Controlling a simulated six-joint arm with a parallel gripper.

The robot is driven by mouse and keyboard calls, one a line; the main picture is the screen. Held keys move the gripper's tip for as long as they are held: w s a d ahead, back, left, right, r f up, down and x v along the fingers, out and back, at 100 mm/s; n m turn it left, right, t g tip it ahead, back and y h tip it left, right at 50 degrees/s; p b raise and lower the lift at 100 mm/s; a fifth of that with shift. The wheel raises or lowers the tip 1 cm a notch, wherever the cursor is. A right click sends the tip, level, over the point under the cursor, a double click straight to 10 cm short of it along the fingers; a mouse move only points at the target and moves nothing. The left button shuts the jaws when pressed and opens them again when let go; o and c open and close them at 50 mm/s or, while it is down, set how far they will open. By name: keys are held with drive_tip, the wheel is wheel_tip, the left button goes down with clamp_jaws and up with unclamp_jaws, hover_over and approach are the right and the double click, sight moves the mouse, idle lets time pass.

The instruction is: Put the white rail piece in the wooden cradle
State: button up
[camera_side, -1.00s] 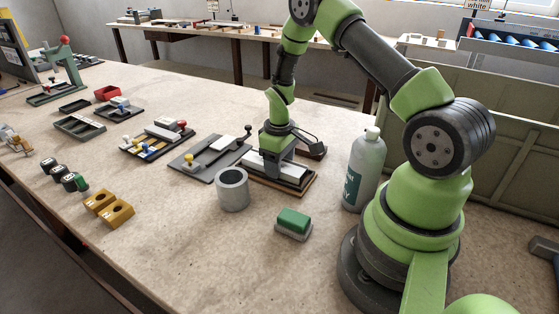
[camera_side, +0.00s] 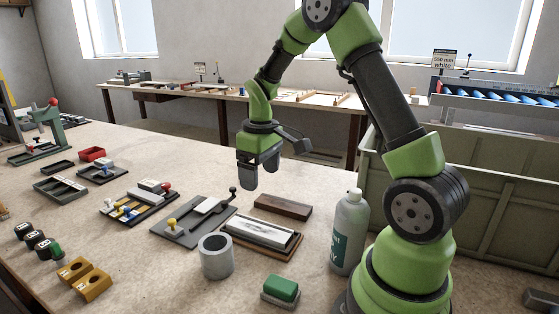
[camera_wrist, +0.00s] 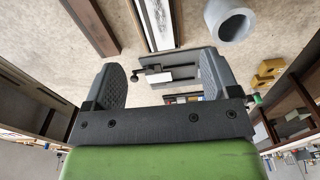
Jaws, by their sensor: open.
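My gripper (camera_side: 260,168) is open and empty, held in the air above the far side of the work table. In the wrist view its two dark fingers (camera_wrist: 161,75) are wide apart with nothing between them. A pale bar (camera_side: 262,231) lies on a wooden base (camera_side: 287,253) below my gripper and nearer the side camera; the bar also shows in the wrist view (camera_wrist: 158,22). I cannot tell for certain whether these are the white rail piece and its cradle. Small wooden frames (camera_side: 338,99) lie on the back bench, too far to make out well.
A dark wooden block (camera_side: 283,206) lies beside the base. A grey cup (camera_side: 216,258), a bottle (camera_side: 349,230), a green-topped block (camera_side: 281,290) and a grey fixture with a lever (camera_side: 190,224) stand around it. A green crate (camera_side: 470,190) bounds the right.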

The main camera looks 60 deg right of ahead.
drive_tip(key=s+a+r+m+t, duration=0.2)
drive_tip(key=s+a+r+t, duration=0.3)
drive_tip(key=a+r, duration=0.55)
drive_tip(key=s+a+r+m+t+y, duration=0.1)
drive_tip(key=s+a+r, duration=0.1)
drive_tip(key=s, duration=0.3)
drive_tip(key=s+a+r+y, duration=0.1)
drive_tip(key=s+a+r, duration=0.1)
drive_tip(key=s, duration=0.3)
drive_tip(key=shift+a+m+t, duration=0.4)
drive_tip(key=shift+a, duration=0.15)
